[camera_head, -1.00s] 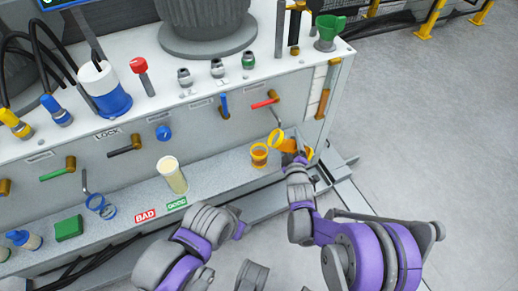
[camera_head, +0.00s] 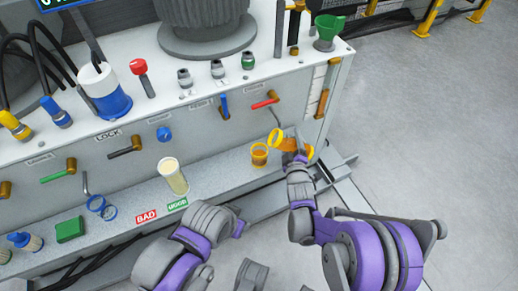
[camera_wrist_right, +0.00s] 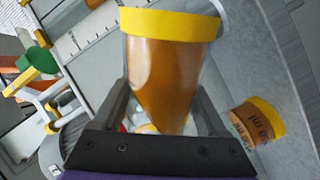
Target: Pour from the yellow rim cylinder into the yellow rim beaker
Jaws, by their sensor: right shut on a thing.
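The yellow rim cylinder (camera_head: 286,144), with orange-brown contents, is held tilted, its upper end leaning left toward the beaker. My right gripper (camera_head: 299,158) is shut on it. In the right wrist view the cylinder (camera_wrist_right: 168,70) stands between the two fingers (camera_wrist_right: 165,112), yellow rim at the top of the picture. The yellow rim beaker (camera_head: 259,156) stands upright on the ledge just left of the cylinder, with orange-brown contents. It also shows in the right wrist view (camera_wrist_right: 257,122). I cannot see a stream between them.
A tall clear cylinder with pale contents (camera_head: 173,177) stands on the ledge (camera_head: 215,178) further left, near green and red labels. Levers, including a red-handled one (camera_head: 265,103), stick out of the panel above. A green funnel (camera_head: 328,30) is at the top right.

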